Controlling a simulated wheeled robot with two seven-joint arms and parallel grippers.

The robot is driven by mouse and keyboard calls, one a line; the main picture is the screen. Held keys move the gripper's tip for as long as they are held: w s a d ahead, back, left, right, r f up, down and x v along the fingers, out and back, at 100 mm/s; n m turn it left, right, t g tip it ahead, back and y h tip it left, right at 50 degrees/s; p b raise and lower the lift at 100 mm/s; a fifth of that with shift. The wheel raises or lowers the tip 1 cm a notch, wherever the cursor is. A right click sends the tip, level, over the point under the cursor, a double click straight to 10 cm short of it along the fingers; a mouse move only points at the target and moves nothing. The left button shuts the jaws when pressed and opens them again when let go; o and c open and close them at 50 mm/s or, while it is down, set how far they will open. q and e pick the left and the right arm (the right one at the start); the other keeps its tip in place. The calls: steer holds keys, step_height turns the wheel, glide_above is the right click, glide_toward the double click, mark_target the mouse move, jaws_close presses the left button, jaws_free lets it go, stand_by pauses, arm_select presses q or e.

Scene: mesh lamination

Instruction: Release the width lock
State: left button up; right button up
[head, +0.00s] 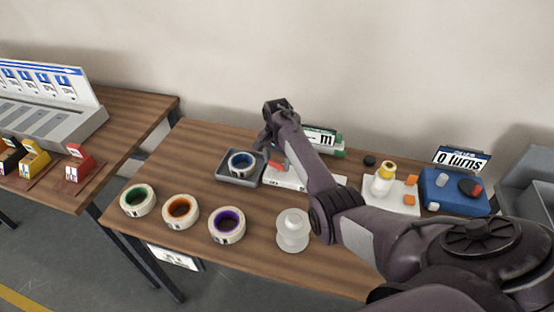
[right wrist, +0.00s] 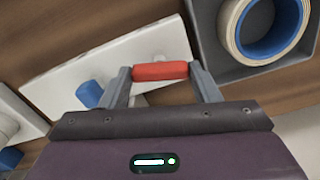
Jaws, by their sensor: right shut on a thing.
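My right gripper (right wrist: 160,72) is shut on a red bar-shaped part (right wrist: 160,71), which lies between its two fingertips in the right wrist view. The red part sits over a white plate (right wrist: 105,70) that also carries a blue knob (right wrist: 90,93). I take the red part to be the width lock, though no label on it is readable. In the head view the right gripper (head: 272,140) reaches over the white base (head: 285,178), and my forearm hides part of that base. My left gripper is not in view.
A grey tray (head: 225,181) holding a blue-cored roll (head: 241,163) stands just left of the base. Green, orange and purple rolls (head: 227,224) and a white spool (head: 293,231) lie in front. A blue box (head: 440,203) with a "0 turns" sign (head: 461,158) stands at right.

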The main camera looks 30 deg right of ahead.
mark_target(277, 163)
steer(key=shift+r+n+p, duration=0.2)
steer(key=shift+n+p, duration=0.4)
steer(key=shift+n, duration=0.5)
steer(key=shift+f+n, duration=0.15)
steer(key=shift+n, duration=0.55)
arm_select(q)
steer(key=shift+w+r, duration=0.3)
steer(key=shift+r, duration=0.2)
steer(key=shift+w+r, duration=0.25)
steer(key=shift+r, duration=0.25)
arm_select(e)
steer(key=o, duration=1)
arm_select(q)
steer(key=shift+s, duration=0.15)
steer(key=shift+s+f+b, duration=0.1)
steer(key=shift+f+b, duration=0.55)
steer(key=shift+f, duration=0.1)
arm_select(e)
step_height(277, 163, up, 8)
steer(key=shift+f, duration=0.1)
